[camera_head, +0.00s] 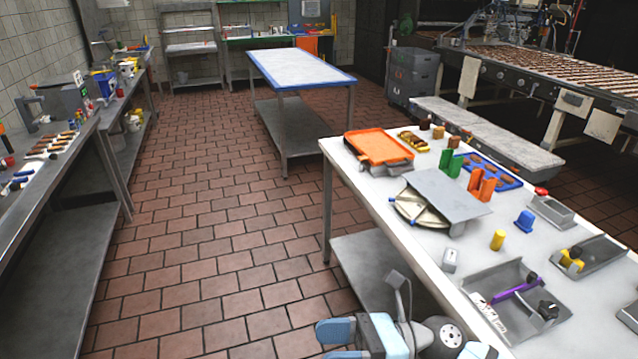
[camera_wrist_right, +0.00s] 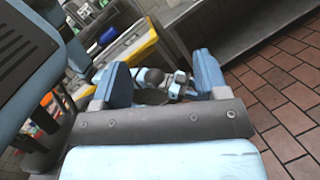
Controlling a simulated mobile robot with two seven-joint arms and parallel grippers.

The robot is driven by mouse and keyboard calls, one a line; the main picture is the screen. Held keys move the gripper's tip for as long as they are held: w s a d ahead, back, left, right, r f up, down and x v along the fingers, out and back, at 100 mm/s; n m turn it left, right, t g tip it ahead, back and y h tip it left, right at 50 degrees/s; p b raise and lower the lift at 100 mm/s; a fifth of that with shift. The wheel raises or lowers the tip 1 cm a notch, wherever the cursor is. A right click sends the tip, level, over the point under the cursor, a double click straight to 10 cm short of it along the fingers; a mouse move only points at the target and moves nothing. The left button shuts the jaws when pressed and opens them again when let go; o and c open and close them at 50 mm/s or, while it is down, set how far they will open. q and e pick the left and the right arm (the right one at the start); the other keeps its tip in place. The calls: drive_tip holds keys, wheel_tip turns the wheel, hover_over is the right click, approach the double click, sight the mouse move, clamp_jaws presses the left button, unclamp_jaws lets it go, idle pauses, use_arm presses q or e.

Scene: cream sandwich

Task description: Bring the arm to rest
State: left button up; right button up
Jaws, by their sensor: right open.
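My right gripper (camera_head: 332,343) shows at the bottom of the head view, beside the near left edge of the white worktable (camera_head: 408,243). Its blue fingers point left over the brick floor. In the right wrist view the gripper (camera_wrist_right: 160,68) has its two blue fingers wide apart. It holds nothing between them. Light blue and grey machine parts (camera_wrist_right: 160,88) show beyond the fingers, possibly mine. My left gripper is not in the head view.
The worktable carries an orange case (camera_head: 378,148), a grey plate (camera_head: 440,193), a yellow cylinder (camera_head: 497,239) and a grey tray (camera_head: 520,318) with a purple-handled tool. A long bench (camera_head: 85,135) stands left. The brick floor (camera_head: 210,230) between is clear.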

drive_tip(key=w+d+f+m+t+h+b, duration=0.1)
drive_tip(key=w+d+f+m+t+h, duration=0.2)
drive_tip(key=m+t, duration=0.5)
drive_tip(key=w+d+f+m+t+h+b, duration=0.1)
drive_tip(key=d+f+m+t+h, duration=0.25)
drive_tip(key=m, duration=0.85)
drive_tip(key=w+d+f+m+t+h+b, duration=0.1)
drive_tip(key=d+f+m+t, duration=0.1)
drive_tip(key=f+m+t, duration=0.7)
drive_tip(key=s+d+f+m+g+h+b, duration=0.1)
drive_tip(key=s+d+f+m+g+h, duration=0.35)
drive_tip(key=f+m, duration=0.45)
drive_tip(key=s+d+f+m+g+h+b, duration=0.1)
drive_tip(key=s+d+f+m+g+h, duration=0.4)
drive_tip(key=f+m, duration=0.4)
wheel_tip(320, 180, up, 11)
drive_tip(key=s+t+y+p, duration=0.1)
drive_tip(key=s+p, duration=0.1)
drive_tip(key=p, duration=1)
drive_tip(key=shift+a, duration=0.2)
drive_tip(key=shift+r, duration=0.1)
